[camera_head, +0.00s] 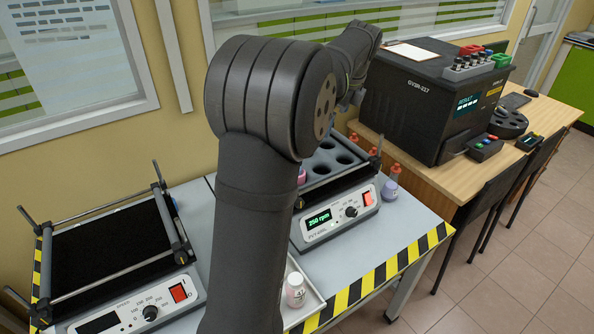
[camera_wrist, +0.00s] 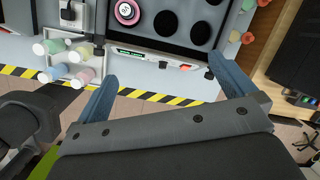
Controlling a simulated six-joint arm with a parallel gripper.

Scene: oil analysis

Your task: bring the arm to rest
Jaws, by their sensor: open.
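My gripper (camera_wrist: 160,72) shows in the wrist view with its two blue-grey fingers wide apart and nothing between them. Beyond the fingers are the workbench's striped edge and the front of the shaker (camera_wrist: 160,58). In the head view my arm rises through the middle and bends back to the upper right. My gripper cannot be made out there. The shaker (camera_head: 337,215) shows "250 rpm" and has a rack of dark round holes.
A flat-topped shaker (camera_head: 112,245) is at left. A black analyser (camera_head: 425,100) stands on the wooden desk.

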